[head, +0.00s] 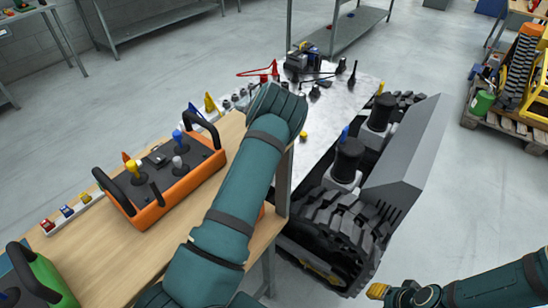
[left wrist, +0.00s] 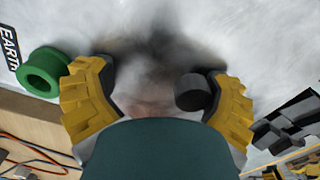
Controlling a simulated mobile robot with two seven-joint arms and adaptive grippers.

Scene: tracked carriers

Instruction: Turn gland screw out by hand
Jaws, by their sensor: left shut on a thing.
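My left arm reaches across the head view to the grey metal worktop (head: 352,88) of the tracked carrier, and its own wrist hides the gripper there. In the left wrist view the yellow fingers of my left gripper (left wrist: 160,100) are spread around a dark cylindrical piece (left wrist: 192,92), which lies against the right finger. I cannot tell whether this piece is the gland screw; the palm and blurred shadow hide much. A green ring (left wrist: 42,72) lies outside the left finger. My right gripper (head: 376,291) is low at the right, a yellow fingertip showing; its opening is unclear.
An orange control box (head: 180,185) with levers stands on the wooden bench (head: 110,250), left of my arm. Small parts and a red cable (head: 255,72) lie on the worktop. Black tracks (head: 345,225) stand at right. Open floor lies beyond.

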